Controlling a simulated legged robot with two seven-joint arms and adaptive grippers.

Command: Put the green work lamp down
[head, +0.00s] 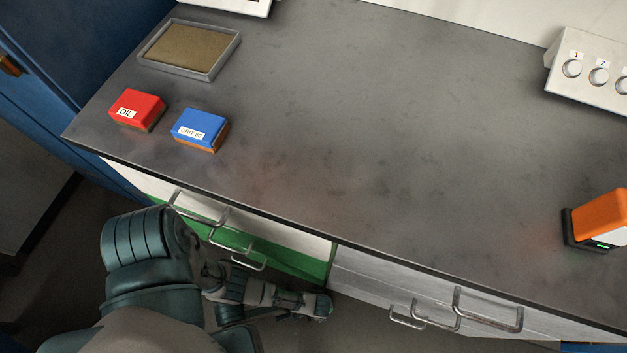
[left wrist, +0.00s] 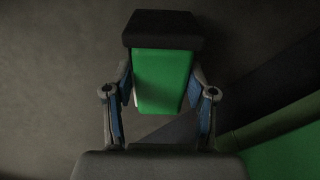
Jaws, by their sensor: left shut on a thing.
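The green work lamp (left wrist: 162,82) shows in the left wrist view as a green body with a thick black end piece at its far end. My left gripper (left wrist: 160,92) is shut on it, with one blue-padded finger on each side of the green body. Dark floor lies behind the lamp. In the head view my left arm hangs low in front of the workbench (head: 350,130), beside the drawers and below the worktop's edge. I cannot make out the gripper or the green lamp there. My right gripper is in neither view.
A red OIL block (head: 137,110), a blue GRIT block (head: 201,130) and a shallow tray (head: 190,49) sit at the worktop's left. An orange lamp-like device (head: 598,220) stands at the right, below a numbered knob panel (head: 592,75). The middle is clear. Drawer handles (head: 488,314) stick out in front.

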